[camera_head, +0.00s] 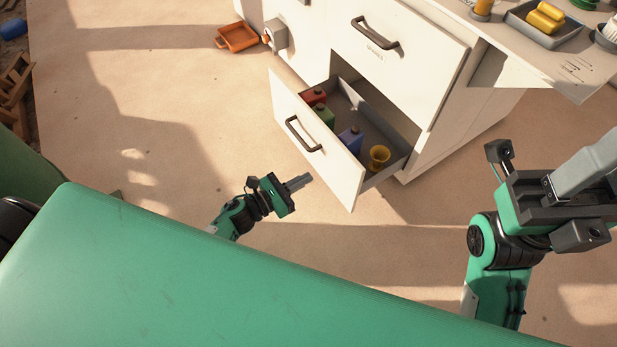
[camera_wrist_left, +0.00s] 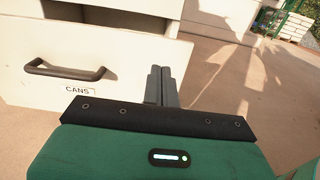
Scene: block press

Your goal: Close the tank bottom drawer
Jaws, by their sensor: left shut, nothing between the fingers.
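The bottom drawer (camera_head: 335,185) of the white cabinet is pulled open in the head view. It holds red, green and blue cans and a yellow funnel-like cup (camera_head: 379,155). Its dark handle (camera_head: 303,134) is on the front panel, and the left wrist view shows the panel (camera_wrist_left: 60,40) with a "CANS" label. My left gripper (camera_head: 304,181) is shut and empty, in front of the drawer near the lower part of its front; I cannot tell if it touches. My right gripper (camera_head: 545,195) is at the right, its fingertips not clear.
The drawer above (camera_head: 385,45) is closed. A worktop (camera_head: 560,60) with a grey tray (camera_head: 545,25) of yellow items juts out at the upper right. An orange tray (camera_head: 238,37) lies on the floor. The floor left of the drawer is clear.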

